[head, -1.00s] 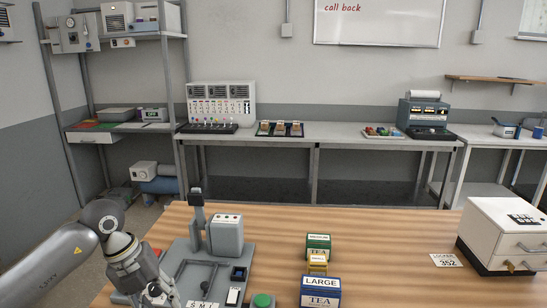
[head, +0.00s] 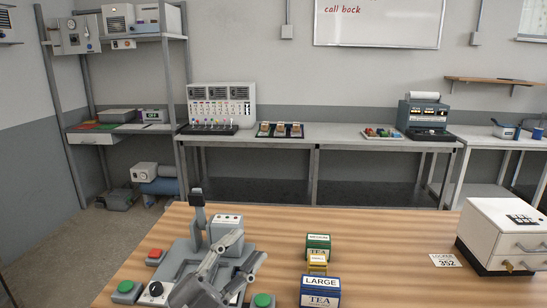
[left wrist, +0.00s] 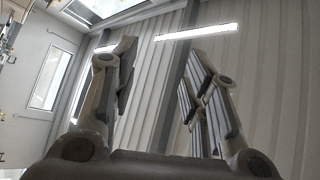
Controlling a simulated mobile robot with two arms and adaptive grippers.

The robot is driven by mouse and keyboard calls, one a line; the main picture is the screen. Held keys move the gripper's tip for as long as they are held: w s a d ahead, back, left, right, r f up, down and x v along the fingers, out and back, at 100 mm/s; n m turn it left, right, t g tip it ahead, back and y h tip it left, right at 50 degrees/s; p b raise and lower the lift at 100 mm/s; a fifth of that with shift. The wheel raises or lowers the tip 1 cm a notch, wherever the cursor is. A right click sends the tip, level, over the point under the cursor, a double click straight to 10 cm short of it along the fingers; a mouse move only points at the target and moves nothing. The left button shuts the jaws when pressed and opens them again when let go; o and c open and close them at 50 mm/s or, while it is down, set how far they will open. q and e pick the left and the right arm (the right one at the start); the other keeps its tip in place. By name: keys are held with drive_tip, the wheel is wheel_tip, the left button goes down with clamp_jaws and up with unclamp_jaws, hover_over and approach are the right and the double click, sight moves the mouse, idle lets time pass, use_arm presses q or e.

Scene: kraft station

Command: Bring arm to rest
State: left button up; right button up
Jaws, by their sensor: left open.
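My left gripper (head: 243,252) is low in the head view, in front of the grey machine (head: 225,228) on the wooden table and partly covering it. Its two jointed fingers stand apart with nothing between them. They point up and to the right. In the left wrist view the open fingers (left wrist: 158,75) show against a ribbed ceiling with a bright strip light, so the wrist camera looks upward. I cannot tell whether the gripper touches the machine. My right gripper is in neither view.
Green, yellow and blue tea boxes (head: 320,291) stand right of the machine. A white drawer cabinet (head: 505,237) and a card marked 352 (head: 445,260) are at the right. Red (head: 155,255) and green (head: 125,290) buttons lie left of the machine. Bare tabletop (head: 390,250) lies between boxes and cabinet.

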use_arm(q)
drive_tip(key=s+a+f+n+g+y, duration=0.1)
drive_tip(key=s+a+f+n+y, duration=0.1)
drive_tip(key=a+f+n+y, duration=1.25)
drive_tip(key=s+f+n+g, duration=0.1)
drive_tip(key=s+f+g, duration=0.5)
drive_tip(key=s+f, duration=0.5)
drive_tip(key=s+f+n+g, duration=0.2)
drive_tip(key=s+f+g, duration=0.55)
drive_tip(key=s, duration=0.65)
drive_tip(key=s+a+f+x, duration=0.1)
drive_tip(key=s+x, duration=0.2)
drive_tip(key=x, duration=1)
drive_tip(key=s+a+x, duration=0.2)
drive_tip(key=x, duration=1.1)
drive_tip(key=s+a+f+g+y, duration=0.1)
drive_tip(key=s+a+f, duration=0.1)
drive_tip(key=s+f, duration=1.5)
drive_tip(key=shift+s+a+m, duration=0.25)
drive_tip(key=shift+s+m, duration=0.05)
drive_tip(key=shift+m, duration=0.15)
